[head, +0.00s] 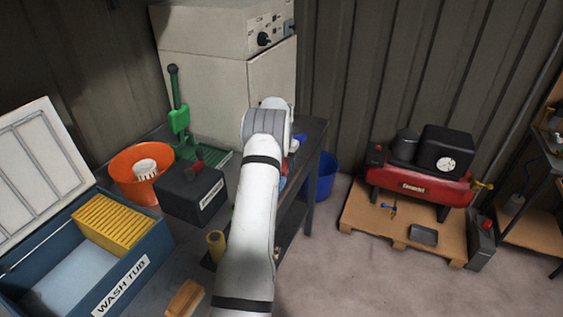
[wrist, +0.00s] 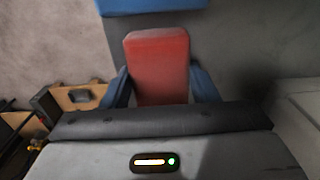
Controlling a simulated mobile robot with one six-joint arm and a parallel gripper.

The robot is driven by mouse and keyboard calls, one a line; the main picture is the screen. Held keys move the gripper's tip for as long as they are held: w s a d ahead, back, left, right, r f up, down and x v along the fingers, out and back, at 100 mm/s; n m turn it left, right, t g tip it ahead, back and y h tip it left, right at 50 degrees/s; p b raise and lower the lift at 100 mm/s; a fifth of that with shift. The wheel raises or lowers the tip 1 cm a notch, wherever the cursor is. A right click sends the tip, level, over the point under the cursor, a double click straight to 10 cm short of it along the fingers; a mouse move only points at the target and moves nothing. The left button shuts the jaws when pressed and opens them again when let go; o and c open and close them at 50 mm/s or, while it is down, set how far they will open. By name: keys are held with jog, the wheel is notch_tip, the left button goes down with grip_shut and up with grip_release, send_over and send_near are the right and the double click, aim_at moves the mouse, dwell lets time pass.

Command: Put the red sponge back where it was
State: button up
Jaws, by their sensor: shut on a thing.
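The red sponge (wrist: 158,62) is in the wrist view, upright in the picture, between the two blue fingers of my gripper (wrist: 160,82). The fingers press on its left and right sides, and its far end sticks out past them. In the head view my white arm reaches over the right side of the dark bench and hides most of the gripper. Only small red and blue bits show beside the arm there. I cannot tell what lies directly under the sponge.
A blue wash tub (head: 151,262) with a yellow ribbed board (head: 110,222), an orange bowl (head: 126,180), a black box (head: 182,197) and a green press (head: 180,118) stand left of my arm. A blue bucket (head: 326,180) is right of the bench. A red compressor (head: 420,184) sits on a pallet.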

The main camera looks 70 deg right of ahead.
jog(key=shift+f, duration=0.1)
jog(key=o, duration=0.9)
